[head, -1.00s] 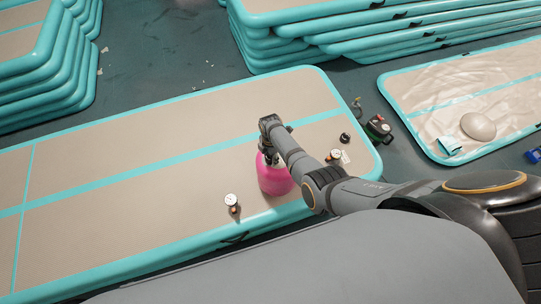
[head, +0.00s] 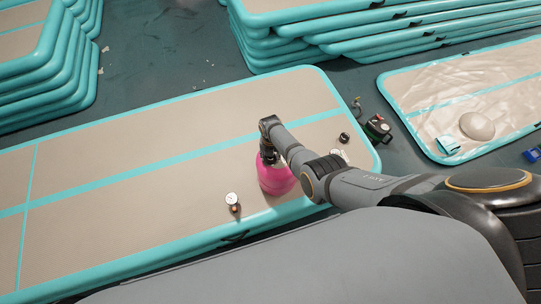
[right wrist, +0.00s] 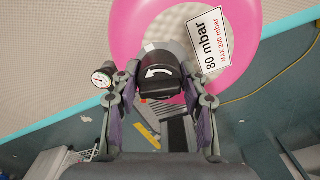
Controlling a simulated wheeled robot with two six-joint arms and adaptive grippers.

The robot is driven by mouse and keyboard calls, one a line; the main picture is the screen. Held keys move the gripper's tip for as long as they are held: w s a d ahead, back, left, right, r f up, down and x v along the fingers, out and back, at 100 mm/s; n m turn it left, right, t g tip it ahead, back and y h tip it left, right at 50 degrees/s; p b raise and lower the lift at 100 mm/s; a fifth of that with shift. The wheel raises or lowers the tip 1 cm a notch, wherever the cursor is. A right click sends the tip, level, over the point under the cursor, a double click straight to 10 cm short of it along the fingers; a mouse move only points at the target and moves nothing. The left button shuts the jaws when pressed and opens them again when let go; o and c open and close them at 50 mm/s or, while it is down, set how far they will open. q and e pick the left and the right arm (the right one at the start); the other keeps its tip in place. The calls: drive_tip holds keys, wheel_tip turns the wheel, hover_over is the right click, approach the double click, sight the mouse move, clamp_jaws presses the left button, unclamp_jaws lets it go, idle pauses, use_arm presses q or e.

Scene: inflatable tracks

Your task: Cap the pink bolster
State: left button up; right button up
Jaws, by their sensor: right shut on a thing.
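The pink bolster (head: 276,181) stands on the beige mat near its front edge. In the right wrist view it shows as a pink ring (right wrist: 130,20) with a white "80 mbar" label (right wrist: 210,45). My right gripper (head: 268,155) is at the bolster's top. In the right wrist view my right gripper (right wrist: 160,88) is shut on a black cap (right wrist: 158,72) with a white curved arrow. The cap overlaps the bolster's lower edge in that view; I cannot tell whether it is seated. My left gripper is out of view.
A pressure gauge (head: 232,200) sits left of the bolster and shows in the right wrist view (right wrist: 101,79). A small black ring-like part (head: 344,138) lies on the inflatable mat (head: 100,180). A dark green-red device (head: 378,129) is on the floor beyond. The mat's left side is clear.

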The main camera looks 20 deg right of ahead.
drive_tip(key=o, duration=1.1)
drive_tip(key=shift+c, duration=0.2)
wheel_tip(320, 180, up, 12)
